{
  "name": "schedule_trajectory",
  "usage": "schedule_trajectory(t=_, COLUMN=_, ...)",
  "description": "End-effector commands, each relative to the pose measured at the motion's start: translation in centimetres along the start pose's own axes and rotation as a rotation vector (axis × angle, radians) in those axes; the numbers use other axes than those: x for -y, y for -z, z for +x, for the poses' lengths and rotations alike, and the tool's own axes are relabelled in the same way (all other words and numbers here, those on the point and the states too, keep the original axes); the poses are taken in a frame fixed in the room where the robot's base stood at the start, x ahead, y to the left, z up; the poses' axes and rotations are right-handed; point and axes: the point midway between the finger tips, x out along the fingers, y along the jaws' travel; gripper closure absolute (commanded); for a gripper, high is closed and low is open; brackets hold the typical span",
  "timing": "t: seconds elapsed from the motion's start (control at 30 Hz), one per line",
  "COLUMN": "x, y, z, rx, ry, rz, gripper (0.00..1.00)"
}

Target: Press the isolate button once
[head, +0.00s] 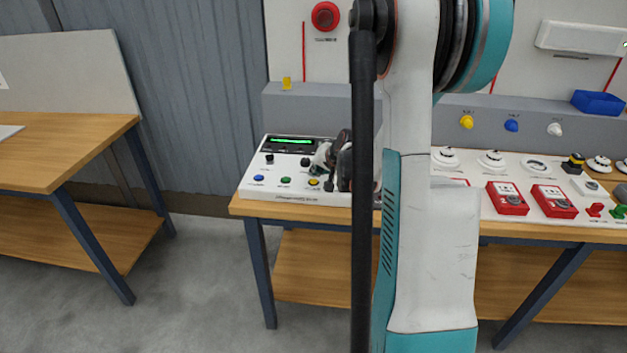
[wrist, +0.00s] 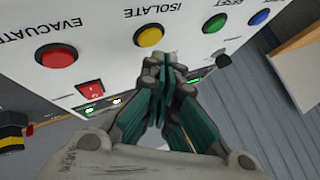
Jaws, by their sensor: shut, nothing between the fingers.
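The control panel (head: 253,190) is a white box with a green-lit display, standing on the bench left of my arm. In the wrist view it appears upside down. The isolate button (wrist: 149,36) is a round yellow button under the label ISOLATE; it also shows in the head view (head: 313,183). My gripper (wrist: 165,60) is shut and empty, its fingertips close beside the yellow button in the picture. I cannot tell whether they touch it. In the head view my gripper (head: 327,178) is over the panel, partly hidden by my arm.
The red evacuate button (wrist: 56,56) and green reset button (wrist: 214,23) flank the yellow one, with a blue button (wrist: 260,17) beyond. A red rocker switch (wrist: 90,92) is near. Red boxes (head: 507,198) and detectors stand right on the bench.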

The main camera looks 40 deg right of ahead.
Motion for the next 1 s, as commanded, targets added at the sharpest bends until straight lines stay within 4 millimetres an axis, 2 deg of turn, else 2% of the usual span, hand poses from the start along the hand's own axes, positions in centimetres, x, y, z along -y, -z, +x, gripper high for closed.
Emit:
schedule_trajectory(t=0.27, x=0.1, y=0.1, z=-0.1, rx=0.000, ry=0.000, rz=0.000, gripper=1.00)
schedule_trajectory(t=0.8, x=2.3, y=2.4, z=-3.2, rx=0.000, ry=0.000, rz=0.000, gripper=1.00)
schedule_trajectory(t=1.0, x=2.5, y=2.5, z=-3.5, rx=0.000, ry=0.000, rz=0.000, gripper=1.00)
